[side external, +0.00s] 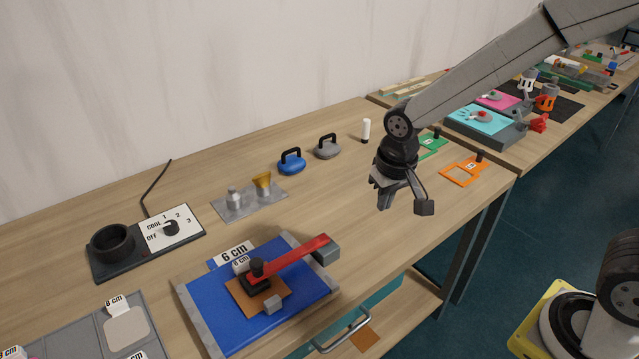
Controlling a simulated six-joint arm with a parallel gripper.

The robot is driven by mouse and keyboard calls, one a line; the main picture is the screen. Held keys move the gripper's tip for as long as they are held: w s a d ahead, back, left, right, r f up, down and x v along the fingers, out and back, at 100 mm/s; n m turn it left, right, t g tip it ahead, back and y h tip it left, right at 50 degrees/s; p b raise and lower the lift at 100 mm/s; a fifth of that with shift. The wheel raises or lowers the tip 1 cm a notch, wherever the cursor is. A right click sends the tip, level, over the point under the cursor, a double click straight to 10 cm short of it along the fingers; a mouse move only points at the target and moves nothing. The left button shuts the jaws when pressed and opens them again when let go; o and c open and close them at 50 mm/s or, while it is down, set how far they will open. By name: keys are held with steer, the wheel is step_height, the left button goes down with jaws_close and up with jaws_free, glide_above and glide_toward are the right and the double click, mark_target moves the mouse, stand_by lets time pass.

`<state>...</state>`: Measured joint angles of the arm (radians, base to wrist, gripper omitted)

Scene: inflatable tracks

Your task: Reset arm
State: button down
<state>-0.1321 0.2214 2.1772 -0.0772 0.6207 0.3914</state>
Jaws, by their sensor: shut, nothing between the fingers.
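My gripper (404,203) hangs from my grey arm in the right half of the side external view, pointing down. It is shut and empty, and appears to be above the wooden table (350,230), apart from the objects there. My arm reaches in from the upper right corner.
A blue board (215,310) with a red lever (290,258) is at front centre. A dial panel (172,228), metal plate (225,210), blue handled piece (291,163), grey handled piece (327,149) and white cylinder (366,129) stand behind. An orange frame (453,178) lies right. An open drawer (395,315) juts out below.

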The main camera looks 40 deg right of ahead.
steer(key=s+d+f+n+t, duration=0.1)
steer(key=s+d, duration=0.3)
steer(key=s, duration=0.5)
steer(key=shift+f+n, duration=0.55)
steer(key=shift+n, duration=0.05)
